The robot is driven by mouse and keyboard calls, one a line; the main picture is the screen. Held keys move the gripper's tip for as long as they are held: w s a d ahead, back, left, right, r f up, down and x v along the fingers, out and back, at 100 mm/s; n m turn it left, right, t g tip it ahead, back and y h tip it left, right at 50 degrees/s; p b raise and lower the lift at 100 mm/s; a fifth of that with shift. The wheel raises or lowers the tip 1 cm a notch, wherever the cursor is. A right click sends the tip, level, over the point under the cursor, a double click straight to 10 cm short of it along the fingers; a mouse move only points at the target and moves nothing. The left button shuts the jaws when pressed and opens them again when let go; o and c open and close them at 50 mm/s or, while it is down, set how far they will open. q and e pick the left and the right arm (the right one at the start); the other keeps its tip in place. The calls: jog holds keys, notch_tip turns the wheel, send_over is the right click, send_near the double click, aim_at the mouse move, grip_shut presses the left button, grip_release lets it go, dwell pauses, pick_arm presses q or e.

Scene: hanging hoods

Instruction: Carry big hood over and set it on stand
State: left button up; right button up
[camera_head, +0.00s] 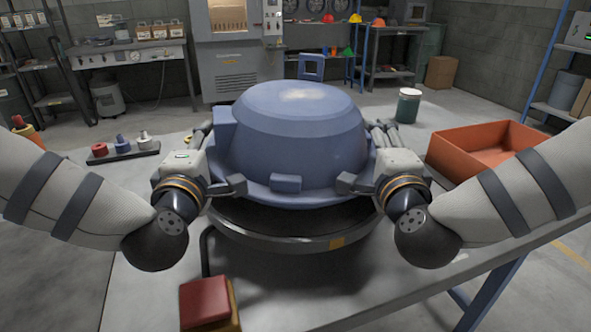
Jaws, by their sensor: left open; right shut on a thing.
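The big hood (298,135) is a blue dome with a flat lower rim, upright in the middle of the camera_head view. The stand (290,241) is a dark round ring under the hood. The hood's rim is over the ring; I cannot tell whether they touch all round. My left gripper (228,187) is open at the left side of the hood's rim. My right gripper (357,184) is shut on the hood's rim at the right side. The hood hides the far part of the stand.
A red block (204,301) is at the table's front. A dark tray with small coloured pieces (122,149) is at the left. An orange bin (482,148) and a green jar with a white lid (407,106) are at the right. Bare table (150,240) shows left of the stand.

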pick_arm(q)
jog(key=shift+o, duration=1.1)
jog(key=a, duration=0.2)
jog(key=shift+a+r, duration=0.2)
jog(key=shift+a, duration=0.15)
pick_arm(e)
jog(key=d, duration=0.3)
jog(key=shift+r, duration=0.2)
pick_arm(q)
jog(key=shift+o, duration=1.3)
jog(key=shift+a+f, duration=0.1)
jog(key=shift+a, duration=0.2)
pick_arm(e)
jog(key=shift+d+f, duration=0.1)
jog(key=shift+d, duration=0.1)
jog(key=o, duration=0.5)
jog(key=shift+s, duration=0.2)
pick_arm(q)
jog(key=s, duration=0.7)
jog(key=shift+s, duration=0.25)
pick_arm(e)
jog(key=s, duration=0.7)
jog(key=shift+s, duration=0.15)
